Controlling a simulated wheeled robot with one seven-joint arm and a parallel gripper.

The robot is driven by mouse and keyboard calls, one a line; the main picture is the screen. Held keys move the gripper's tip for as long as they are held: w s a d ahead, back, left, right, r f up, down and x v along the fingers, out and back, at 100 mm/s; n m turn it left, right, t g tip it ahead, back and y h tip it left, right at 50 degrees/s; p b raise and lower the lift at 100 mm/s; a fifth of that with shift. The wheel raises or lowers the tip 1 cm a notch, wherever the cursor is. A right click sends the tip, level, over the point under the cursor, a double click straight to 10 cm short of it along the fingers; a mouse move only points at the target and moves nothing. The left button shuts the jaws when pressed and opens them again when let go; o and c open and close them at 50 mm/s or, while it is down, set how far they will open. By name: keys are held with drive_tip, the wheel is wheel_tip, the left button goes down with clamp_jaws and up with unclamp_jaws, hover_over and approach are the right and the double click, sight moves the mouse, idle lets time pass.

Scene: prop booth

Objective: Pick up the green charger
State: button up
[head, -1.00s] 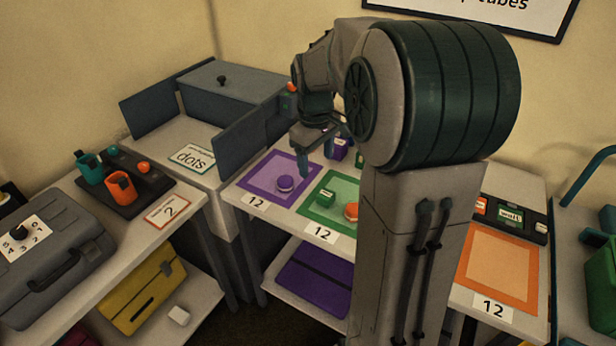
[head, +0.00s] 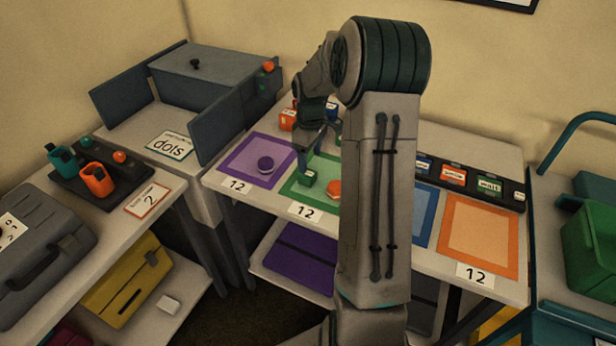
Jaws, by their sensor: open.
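A small green block (head: 308,179), which looks like the green charger, sits on the left part of the green mat (head: 293,187). An orange-red round piece (head: 333,188) lies just right of it on the same mat. My gripper (head: 311,158) is open and points down over the green mat, close above and behind the block. Its fingers partly overlap the mat's back edge in the picture. I cannot tell whether a fingertip touches the block. My arm hides the table to the right of the green mat.
Orange (head: 284,118) and blue pieces stand behind. A dark rail of labelled blocks (head: 430,172) and an orange mat (head: 511,262) are to the right. A dark panel (head: 222,125) stands left of the table.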

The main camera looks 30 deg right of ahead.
sight(308, 178)
drive_tip(key=f, duration=0.4)
drive_tip(key=shift+a+f+p, duration=0.15)
drive_tip(key=shift+a+p, duration=0.15)
drive_tip(key=shift+a, duration=0.1)
drive_tip(key=shift+w+f, duration=0.1)
drive_tip(key=shift+f, duration=0.4)
drive_tip(key=c, duration=1.1)
